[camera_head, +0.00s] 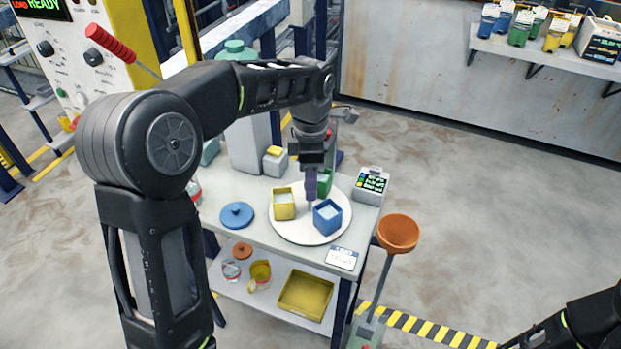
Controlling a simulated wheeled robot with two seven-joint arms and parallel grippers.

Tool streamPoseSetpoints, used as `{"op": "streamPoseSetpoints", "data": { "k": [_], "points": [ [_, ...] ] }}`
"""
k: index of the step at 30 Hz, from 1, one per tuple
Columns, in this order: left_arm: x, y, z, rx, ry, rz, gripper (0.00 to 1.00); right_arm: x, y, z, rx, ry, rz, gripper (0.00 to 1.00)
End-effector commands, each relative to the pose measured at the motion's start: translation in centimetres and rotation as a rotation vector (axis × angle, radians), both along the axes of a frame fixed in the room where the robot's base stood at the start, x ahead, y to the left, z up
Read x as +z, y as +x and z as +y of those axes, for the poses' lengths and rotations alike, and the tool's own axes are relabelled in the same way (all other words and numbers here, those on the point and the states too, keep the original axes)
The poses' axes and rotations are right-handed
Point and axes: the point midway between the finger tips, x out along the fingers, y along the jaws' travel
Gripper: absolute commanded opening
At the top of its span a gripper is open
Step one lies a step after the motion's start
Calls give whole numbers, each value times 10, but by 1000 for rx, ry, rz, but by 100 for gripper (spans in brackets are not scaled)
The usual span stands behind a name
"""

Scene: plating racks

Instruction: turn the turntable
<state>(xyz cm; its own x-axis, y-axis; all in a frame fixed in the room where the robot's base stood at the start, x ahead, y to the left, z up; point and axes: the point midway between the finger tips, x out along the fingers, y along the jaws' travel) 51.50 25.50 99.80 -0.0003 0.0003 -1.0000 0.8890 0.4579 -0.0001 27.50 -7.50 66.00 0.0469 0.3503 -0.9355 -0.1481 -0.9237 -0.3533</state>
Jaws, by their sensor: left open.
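The turntable (290,231) is a white round plate on the grey cart top. It carries a yellow open container (284,210), a blue one (327,222) and a green one (325,187). My left gripper (312,170) reaches down over the middle of the turntable, between the containers. The left jaws are open, but the fingertips are hard to make out. My right arm shows only in part at the bottom right corner, its gripper out of view.
A yellow tray (305,296) is on the lower shelf (222,284). Open floor lies farther right.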

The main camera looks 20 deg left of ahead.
Motion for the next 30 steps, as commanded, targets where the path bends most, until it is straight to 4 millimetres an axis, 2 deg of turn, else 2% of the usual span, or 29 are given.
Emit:
{"op": "streamPoseSetpoints", "data": {
  "k": [5,16,20,30],
  "points": [
    [14,1,0,-1,0,-4,48,-2,0,0,0,0,0,41],
    [71,1,0,0,0,-4,48,-5,1,0,0,2,-3,41],
    [77,0,0,0,0,-1,48,-6,1,0,0,2,-3,41],
    [77,0,0,0,0,-1,48,-5,1,0,0,2,-3,41]
  ]
}}
